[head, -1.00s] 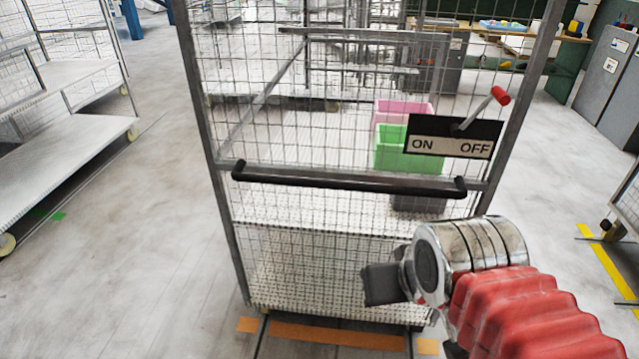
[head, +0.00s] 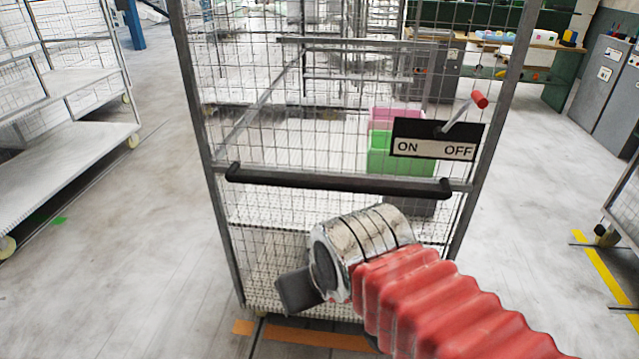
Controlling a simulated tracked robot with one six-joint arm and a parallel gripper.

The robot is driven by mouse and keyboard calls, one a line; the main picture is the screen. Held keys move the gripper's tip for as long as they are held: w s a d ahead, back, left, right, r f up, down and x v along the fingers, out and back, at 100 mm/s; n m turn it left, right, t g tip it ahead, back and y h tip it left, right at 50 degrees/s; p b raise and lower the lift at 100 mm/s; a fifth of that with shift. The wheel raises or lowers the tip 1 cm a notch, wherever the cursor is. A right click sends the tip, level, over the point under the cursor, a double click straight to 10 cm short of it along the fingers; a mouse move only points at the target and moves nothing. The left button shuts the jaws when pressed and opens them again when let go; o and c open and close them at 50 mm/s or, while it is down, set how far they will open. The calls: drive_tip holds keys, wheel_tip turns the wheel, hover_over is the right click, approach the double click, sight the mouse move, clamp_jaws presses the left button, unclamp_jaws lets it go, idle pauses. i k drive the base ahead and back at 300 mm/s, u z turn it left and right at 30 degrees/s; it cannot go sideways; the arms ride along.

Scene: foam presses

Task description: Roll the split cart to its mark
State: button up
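The wire-mesh cart (head: 215,200) stands upright in front of me in the head view. Its black push handle (head: 335,182) runs across the near side. At its upper right is an ON/OFF plate (head: 434,139) with a lever ending in a red knob (head: 480,100), tilted toward the OFF side. My gripper (head: 297,291) is low in front of the cart, below the handle and apart from it. Only its dark end shows, so its opening cannot be told. Orange floor tape (head: 315,337) lies at the cart's near foot, partly hidden by my arm.
A pink bin (head: 396,118) and a green bin (head: 385,160) show through the mesh. Another cart (head: 65,165) stands at the left and part of one at the right edge (head: 625,205). Yellow tape (head: 603,272) marks the right floor. Bare floor lies on both sides.

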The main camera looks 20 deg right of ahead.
sight(313, 172)
drive_tip(key=z, duration=0.05)
drive_tip(key=i, duration=0.95)
drive_tip(key=u, duration=0.05)
